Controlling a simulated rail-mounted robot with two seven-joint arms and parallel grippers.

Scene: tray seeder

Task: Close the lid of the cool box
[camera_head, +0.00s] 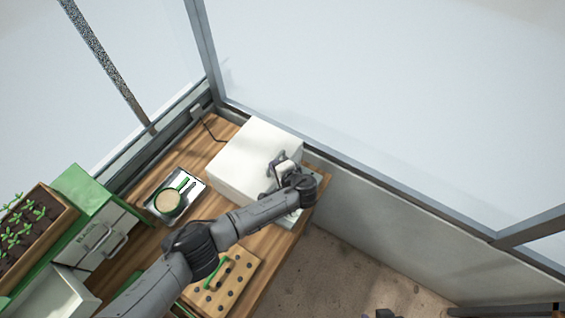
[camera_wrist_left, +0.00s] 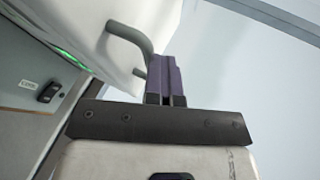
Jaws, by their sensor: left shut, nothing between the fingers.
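The white cool box (camera_head: 245,160) stands at the back corner of the wooden bench, its pale top facing up in the head view. In the left wrist view a white panel with rounded edges, seemingly its lid (camera_wrist_left: 85,25), fills the upper left. A grey bar handle (camera_wrist_left: 133,38) sticks out from it. My left gripper (camera_head: 277,166) is at the box's right side. Its dark purple fingers (camera_wrist_left: 165,75) are shut and empty, close beside the handle; I cannot tell whether they touch. How far the lid stands open is unclear. My right gripper is out of view.
A wooden board with holes (camera_head: 243,285), green cabinet (camera_head: 82,190) and seedling planter (camera_head: 62,214) stand nearer. A window frame (camera_head: 350,165) runs behind the box.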

